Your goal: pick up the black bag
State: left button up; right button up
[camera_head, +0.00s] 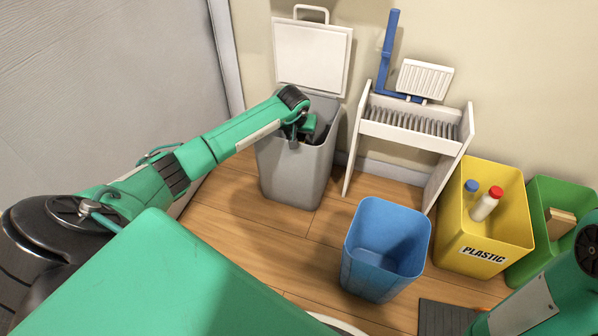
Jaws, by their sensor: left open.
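My left gripper (297,139) reaches over the mouth of an open grey bin (292,172), and its tips point down at the opening. It is open. The bin stands against the back wall with its white-grey lid (312,56) raised. No black bag can be made out clearly. The inside of the bin is dark and partly hidden by my left wrist, so I cannot tell whether the bag is in there. My right arm shows at the lower right, but its gripper is out of view.
A white rack (421,143) with a blue-handled tool stands right of the grey bin. An empty-looking blue bin (368,277) is in front. A yellow PLASTIC bin (478,236) holds bottles; a green bin (527,258) is beside it. Wooden floor (245,228) is clear left of the blue bin.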

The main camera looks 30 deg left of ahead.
pick_arm(q)
grip_shut()
jog(key=shift+r, duration=0.15)
dwell(0.4)
